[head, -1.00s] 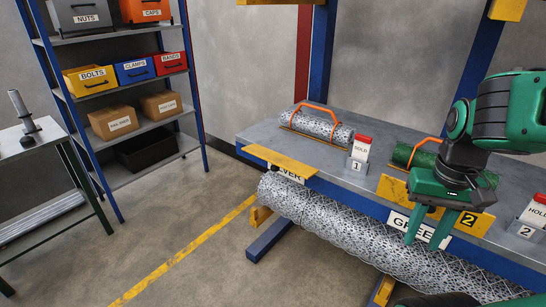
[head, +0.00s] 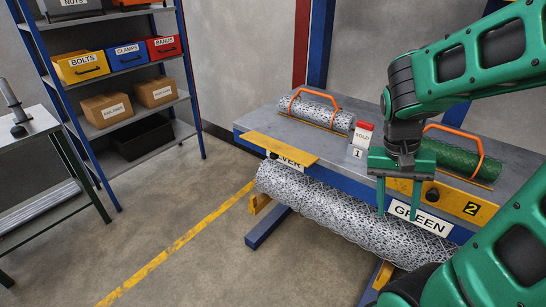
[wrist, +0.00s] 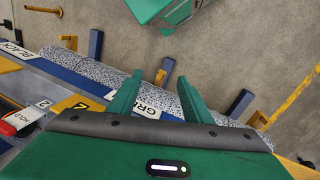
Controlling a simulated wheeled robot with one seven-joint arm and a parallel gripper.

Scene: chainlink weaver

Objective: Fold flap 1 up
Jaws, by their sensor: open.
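Flap 1 (head: 282,148) is the yellow plate at the left of the bench. It lies about flat, sticks out past the front edge and partly covers the SILVER label (head: 292,162). A dark knob shows at its front edge. My gripper (head: 398,212) is open and empty, pointing down in front of the left end of the GREEN label (head: 420,216), well to the right of flap 1. In the wrist view my open fingers (wrist: 159,78) are over the mesh roll. A yellow edge at the bottom right there may be flap 1 (wrist: 298,170).
A long wire-mesh roll (head: 345,212) runs below the bench front. Yellow flap 2 (head: 458,202) is right of my gripper. A silver roll (head: 318,113) and a green roll (head: 460,158) with orange handles lie on top. The HOLD 1 block (head: 361,138) stands between them.

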